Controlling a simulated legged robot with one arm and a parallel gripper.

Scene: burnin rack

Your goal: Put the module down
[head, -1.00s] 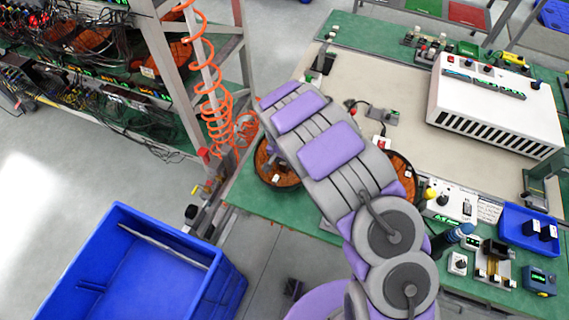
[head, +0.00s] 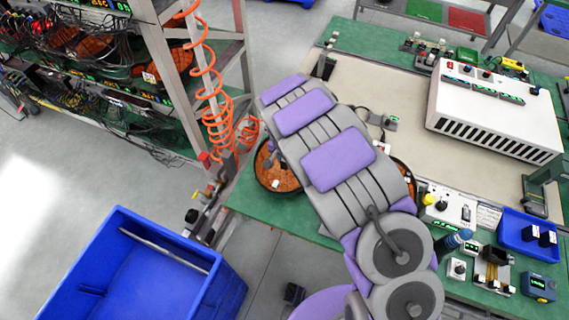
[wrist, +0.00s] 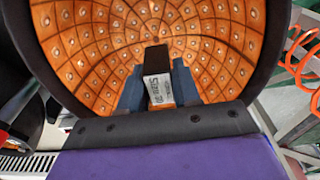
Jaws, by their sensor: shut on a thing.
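The module (wrist: 158,88) is a small dark block with a white printed label. In the wrist view it sits between the two blue-grey fingers of my gripper (wrist: 157,92), which is shut on it. Behind it, the studded orange inside of a round, black-rimmed dish (wrist: 100,52) fills most of the view. I cannot tell whether the module touches the dish. In the head view an orange dish (head: 282,181) stands at the left edge of the green bench, beside my arm's far end. My arm hides most of the gripper there.
A second orange dish is mostly hidden behind my arm. A white vented box (head: 495,112) stands on the pale mat (head: 400,80). A blue bin (head: 150,270) is on the floor. An orange coiled hose (head: 215,110) hangs by the rack, also seen in the wrist view (wrist: 303,65).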

